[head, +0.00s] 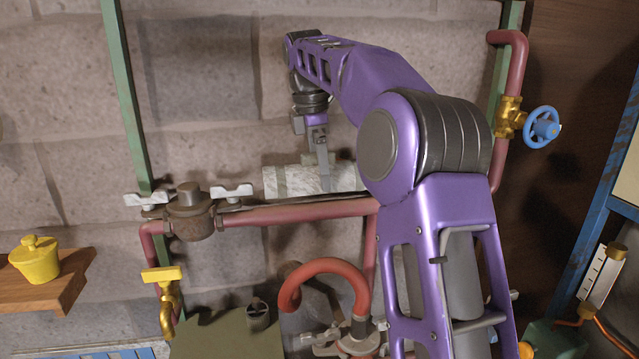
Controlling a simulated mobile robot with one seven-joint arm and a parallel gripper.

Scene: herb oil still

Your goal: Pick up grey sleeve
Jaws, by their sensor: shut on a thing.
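The grey sleeve (288,181) is a pale, mottled grey cylinder lying level in the middle of the head view, just above the red pipe. My gripper (324,183) points down onto it, and its fingers are shut on the sleeve near the middle of its visible length. Only one finger shows clearly, in front of the sleeve. My arm link hides the area at the sleeve's right end. I cannot tell whether the sleeve touches the dark ledge under it.
A red pipe (290,213) with a brown valve body (190,215) runs below. A red hose loop (318,266) stands lower down. A blue handwheel (541,127) is at right. A yellow pot (36,260) sits on a wooden shelf (45,291) at left. Stone wall lies behind.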

